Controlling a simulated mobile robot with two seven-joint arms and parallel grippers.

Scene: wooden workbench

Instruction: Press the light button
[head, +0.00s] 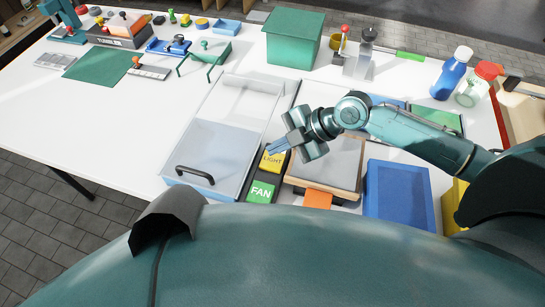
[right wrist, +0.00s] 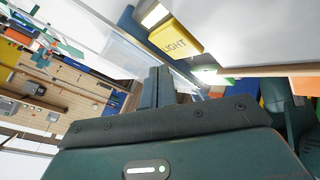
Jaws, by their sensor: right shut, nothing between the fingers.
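The yellow button marked LIGHT (head: 273,161) is on a dark strip at the near side of the bench, just above the green button marked FAN (head: 260,191). My right gripper (head: 272,149) is shut and empty, with its fingertips at the upper edge of the LIGHT button in the head view. Its fingers hide part of the button. In the right wrist view the shut fingers (right wrist: 160,75) point toward the LIGHT button (right wrist: 176,38), with a small gap in the picture. I cannot tell whether they touch. My left gripper is not in view.
A clear-lidded box (head: 215,150) with a black handle stands left of the buttons. A wood-framed tray (head: 325,170), an orange block (head: 317,199) and a blue bin (head: 400,190) are to the right. The left middle of the white bench is clear.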

